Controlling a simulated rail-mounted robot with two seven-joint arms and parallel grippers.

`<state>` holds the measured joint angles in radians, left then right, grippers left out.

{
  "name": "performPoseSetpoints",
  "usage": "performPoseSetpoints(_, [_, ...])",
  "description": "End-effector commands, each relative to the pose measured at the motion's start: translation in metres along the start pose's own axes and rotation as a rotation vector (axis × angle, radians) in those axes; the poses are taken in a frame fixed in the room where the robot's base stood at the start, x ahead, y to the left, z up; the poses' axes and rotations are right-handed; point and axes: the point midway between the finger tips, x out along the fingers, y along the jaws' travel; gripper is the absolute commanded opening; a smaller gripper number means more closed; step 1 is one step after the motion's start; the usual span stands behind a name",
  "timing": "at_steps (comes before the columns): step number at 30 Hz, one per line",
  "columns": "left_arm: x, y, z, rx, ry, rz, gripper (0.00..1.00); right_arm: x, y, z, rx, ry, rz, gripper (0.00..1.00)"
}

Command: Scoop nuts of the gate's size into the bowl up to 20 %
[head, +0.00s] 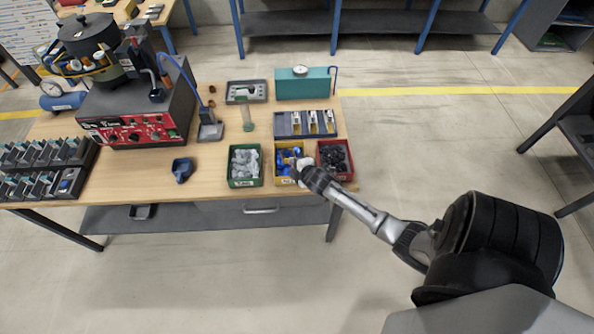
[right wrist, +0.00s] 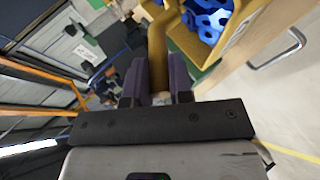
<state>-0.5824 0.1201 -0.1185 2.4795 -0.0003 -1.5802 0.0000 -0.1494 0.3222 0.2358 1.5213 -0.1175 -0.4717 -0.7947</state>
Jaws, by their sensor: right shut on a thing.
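My right gripper (head: 301,167) is over the right part of the yellow bin (head: 291,183) and hides some of it. In the right wrist view my right gripper (right wrist: 158,78) is shut on an ochre handle (right wrist: 157,52) between its two dark fingers. The handle's far end runs out of the picture, so its tool is not clear. Blue nuts (right wrist: 207,20) lie in the yellow bin beside the handle. Grey nuts (head: 244,163) fill the green bin, and dark nuts (head: 335,158) the red bin. The feeder bowl (head: 86,36) stands at the back left. My left gripper is not in view.
The red-fronted feeder base (head: 135,128) stands at the left. A dark blue scoop-shaped piece (head: 182,170) lies on the wooden table (head: 212,185).

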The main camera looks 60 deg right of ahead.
Motion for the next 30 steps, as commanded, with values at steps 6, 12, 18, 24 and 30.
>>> performPoseSetpoints(6, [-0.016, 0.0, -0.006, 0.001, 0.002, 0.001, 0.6, -0.012, 0.02, -0.005, 0.001, 0.001, 0.002, 0.0])
performPoseSetpoints(12, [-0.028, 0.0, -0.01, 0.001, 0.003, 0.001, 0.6, -0.022, 0.036, -0.009, -0.001, 0.001, 0.002, 0.0])
performPoseSetpoints(18, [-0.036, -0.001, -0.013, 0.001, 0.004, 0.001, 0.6, -0.034, 0.047, -0.013, -0.008, 0.004, 0.032, 0.0])
performPoseSetpoints(24, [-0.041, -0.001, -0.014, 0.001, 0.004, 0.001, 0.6, -0.044, 0.058, -0.017, -0.022, 0.007, 0.087, 0.0])
performPoseSetpoints(30, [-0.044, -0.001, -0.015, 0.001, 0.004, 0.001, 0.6, -0.052, 0.065, -0.019, -0.034, 0.009, 0.123, 0.0])
